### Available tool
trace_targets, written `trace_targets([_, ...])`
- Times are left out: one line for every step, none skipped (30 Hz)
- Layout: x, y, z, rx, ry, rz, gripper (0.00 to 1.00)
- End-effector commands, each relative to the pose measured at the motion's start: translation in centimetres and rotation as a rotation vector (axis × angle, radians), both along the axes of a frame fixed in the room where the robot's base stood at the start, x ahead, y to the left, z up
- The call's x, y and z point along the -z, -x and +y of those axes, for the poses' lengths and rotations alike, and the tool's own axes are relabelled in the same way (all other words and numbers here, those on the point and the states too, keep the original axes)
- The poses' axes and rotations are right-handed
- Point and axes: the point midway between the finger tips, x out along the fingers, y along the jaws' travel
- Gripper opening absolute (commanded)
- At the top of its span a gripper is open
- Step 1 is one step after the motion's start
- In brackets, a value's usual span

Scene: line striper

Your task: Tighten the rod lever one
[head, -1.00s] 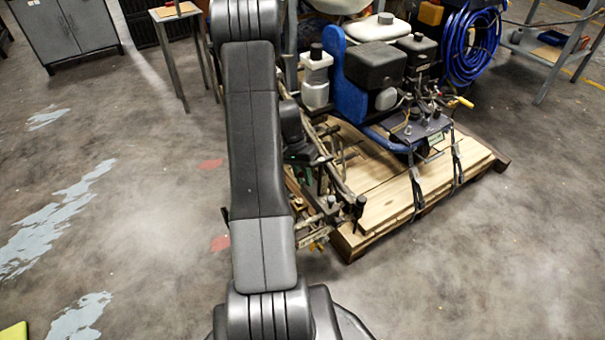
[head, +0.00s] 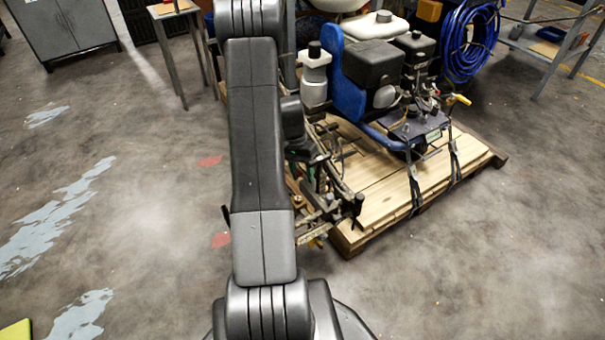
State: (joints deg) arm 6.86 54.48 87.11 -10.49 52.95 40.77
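The line striper (head: 372,65), with a blue frame, dark engine and white tanks, stands on a wooden pallet. Its rod and clamp assembly (head: 335,185) hangs at its left side, over the pallet's left edge. Several thin rods and dark knobs show there, including a dark upright knob (head: 359,203) at the right end. I cannot tell which part is rod lever one. My arm covers the left of this assembly. The dark end of my arm, with my gripper (head: 304,154), shows partly behind the arm link, close to the rods. Its fingers are too small and hidden to read.
The pallet (head: 400,205) has dark straps over its front edge. A blue hose coil (head: 470,45) hangs behind right, near a metal table (head: 550,45). A small table (head: 175,12) and grey cabinet (head: 65,30) stand back left. Floor is clear left and front right.

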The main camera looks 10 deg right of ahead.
Motion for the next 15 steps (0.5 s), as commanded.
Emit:
trace_targets([-0.7, -0.2, 0.1, -0.001, 0.0, -0.004, 0.4])
trace_targets([-1.2, -0.4, 0.1, -0.001, 0.001, -0.004, 0.4])
trace_targets([-1.9, -0.5, 0.2, -0.001, 0.0, -0.005, 0.4])
trace_targets([-2.5, -0.7, 0.3, -0.001, 0.0, -0.005, 0.4])
trace_targets([-3.1, -0.8, 0.4, -0.001, -0.001, -0.006, 0.4])
trace_targets([-4.0, -1.1, 0.5, -0.001, 0.0, -0.005, 0.4])
trace_targets([-4.7, -1.3, 0.5, -0.001, 0.0, -0.005, 0.4])
trace_targets([-5.4, -1.5, 0.6, -0.001, 0.0, -0.006, 0.4])
trace_targets([-6.4, -1.7, 0.7, -0.001, 0.0, -0.006, 0.4])
trace_targets([-7.0, -1.9, 0.8, -0.001, 0.001, -0.006, 0.4])
trace_targets([-7.7, -2.0, 0.9, -0.001, 0.001, -0.004, 0.4])
trace_targets([-8.5, -2.3, 1.0, -0.001, 0.001, -0.006, 0.4])
trace_targets([-9.1, -2.4, 1.1, -0.001, 0.001, -0.004, 0.4])
trace_targets([-9.6, -2.6, 1.1, -0.001, 0.0, -0.005, 0.4])
trace_targets([-10.3, -2.7, 1.2, -0.001, 0.0, -0.003, 0.4])
